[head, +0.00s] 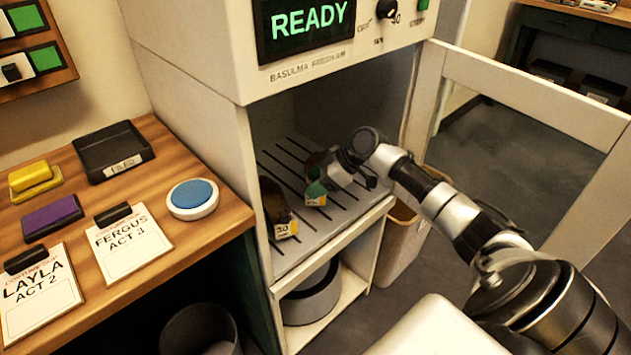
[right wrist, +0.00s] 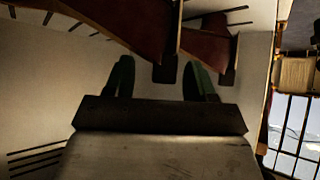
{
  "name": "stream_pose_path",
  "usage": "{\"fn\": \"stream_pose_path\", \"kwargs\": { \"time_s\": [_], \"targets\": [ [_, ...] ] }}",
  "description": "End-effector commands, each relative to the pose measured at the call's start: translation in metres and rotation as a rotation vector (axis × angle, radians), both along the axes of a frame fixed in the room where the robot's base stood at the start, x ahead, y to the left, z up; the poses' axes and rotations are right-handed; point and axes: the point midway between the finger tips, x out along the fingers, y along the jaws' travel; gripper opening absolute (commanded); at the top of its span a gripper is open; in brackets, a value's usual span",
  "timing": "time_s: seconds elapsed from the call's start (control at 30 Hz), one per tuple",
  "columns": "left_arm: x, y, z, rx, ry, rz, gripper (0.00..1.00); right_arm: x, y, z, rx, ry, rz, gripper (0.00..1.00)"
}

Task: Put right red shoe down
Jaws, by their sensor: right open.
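Two dark red shoes stand on the slatted shelf inside the open cabinet. The left shoe (head: 273,203) is nearer the front left, with a yellow tag marked 30. The right shoe (head: 314,163) is farther in and partly hidden by my right gripper (head: 322,183); a yellow tag shows at its base. In the right wrist view, the gripper's two green fingers (right wrist: 160,80) are spread apart. The dark red shoes (right wrist: 208,47) show just beyond them, and a dark heel lies in line with the gap. I cannot tell whether a finger touches the shoe. My left gripper is not in view.
The cabinet (head: 190,50) reads READY, and its door (head: 530,95) stands open at right. Its side walls and front edge (head: 335,240) bound the opening. A wooden table (head: 185,255) with cards and ink pads stands at left. A bin (head: 400,245) is below right.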

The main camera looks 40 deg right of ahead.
Motion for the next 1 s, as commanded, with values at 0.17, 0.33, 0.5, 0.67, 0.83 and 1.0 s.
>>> {"fn": "stream_pose_path", "kwargs": {
  "time_s": [0.17,0.33,0.5,0.67,0.83,1.0],
  "targets": [
    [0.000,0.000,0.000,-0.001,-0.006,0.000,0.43,-0.009,-0.012,0.013,-0.003,0.001,-0.001,0.55],
    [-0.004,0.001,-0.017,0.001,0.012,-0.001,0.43,-0.027,-0.031,0.038,-0.004,0.002,-0.002,0.55],
    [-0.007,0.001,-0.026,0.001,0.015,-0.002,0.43,-0.044,-0.050,0.062,-0.004,0.002,0.000,0.55],
    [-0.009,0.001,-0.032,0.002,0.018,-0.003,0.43,-0.054,-0.061,0.076,-0.002,0.001,0.000,0.55],
    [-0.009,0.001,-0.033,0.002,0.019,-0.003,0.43,-0.057,-0.066,0.081,0.000,-0.001,0.001,0.55],
    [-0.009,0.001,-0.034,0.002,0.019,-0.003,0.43,-0.058,-0.066,0.082,0.000,-0.001,0.001,0.55]
  ]
}}
